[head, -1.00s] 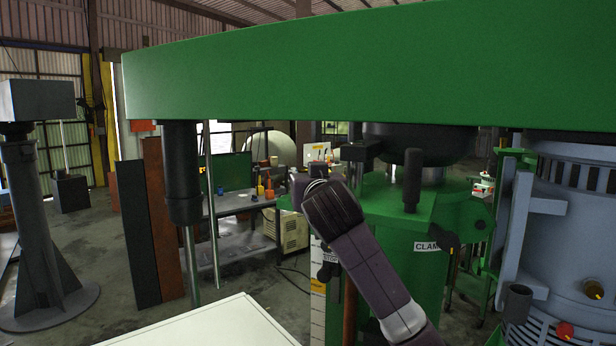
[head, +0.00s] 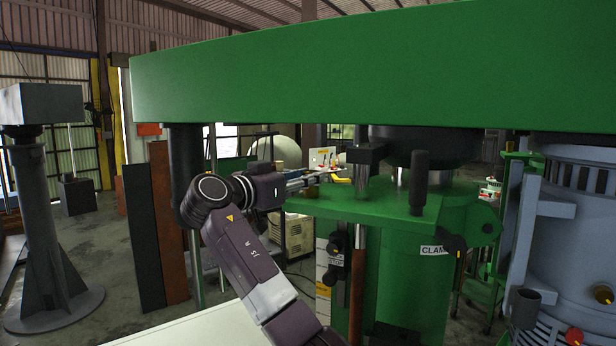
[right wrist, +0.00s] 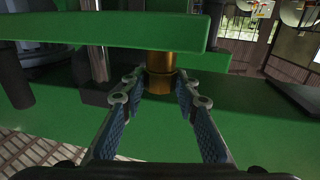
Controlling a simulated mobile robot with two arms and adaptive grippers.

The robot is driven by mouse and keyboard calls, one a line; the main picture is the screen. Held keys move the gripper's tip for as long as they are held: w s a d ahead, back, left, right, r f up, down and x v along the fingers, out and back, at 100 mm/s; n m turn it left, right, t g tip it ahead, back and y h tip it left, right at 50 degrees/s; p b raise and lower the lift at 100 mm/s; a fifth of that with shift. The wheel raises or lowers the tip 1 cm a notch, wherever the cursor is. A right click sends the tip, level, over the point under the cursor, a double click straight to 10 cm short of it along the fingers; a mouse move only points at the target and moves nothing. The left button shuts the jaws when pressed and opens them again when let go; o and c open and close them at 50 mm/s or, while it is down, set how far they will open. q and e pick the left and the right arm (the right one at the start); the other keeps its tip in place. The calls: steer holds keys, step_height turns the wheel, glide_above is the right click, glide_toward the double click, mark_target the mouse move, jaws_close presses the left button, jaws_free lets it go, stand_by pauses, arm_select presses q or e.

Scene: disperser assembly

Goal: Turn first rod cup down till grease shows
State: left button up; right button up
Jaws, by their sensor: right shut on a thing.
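In the right wrist view a brass-coloured cup (right wrist: 160,74) sits under a green plate, upright, between the fingertips of my right gripper (right wrist: 158,88). The gripper is shut on it, one blue-padded finger on each side. In the head view my right gripper (head: 308,180) points right, at the green machine (head: 380,208), below the large green beam (head: 370,85). The cup cannot be made out clearly there. I see no grease on the cup. My left gripper is not in view.
A black handle (head: 419,180) stands upright on the machine, with a CLAMP label (head: 434,250) below. A grey-blue motor housing (head: 575,230) is at the right. A white surface (head: 190,330) lies at the front. A grey pedestal (head: 45,220) stands at the left with open floor beside it.

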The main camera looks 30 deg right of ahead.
steer(key=shift+w+f+m+g+h+p, duration=0.1)
steer(key=shift+f+m+g+h+p, duration=0.1)
steer(key=shift+m+g, duration=0.45)
steer(key=shift+w+f+m+g+h+p, duration=0.1)
steer(key=shift+m+g+p, duration=0.2)
steer(key=shift+g, duration=0.55)
steer(key=o, duration=1.1)
steer(key=shift+r, duration=0.15)
steer(key=shift+o, duration=0.2)
steer(key=s+a, duration=0.1)
steer(key=a, duration=1.1)
steer(key=shift+s, duration=0.4)
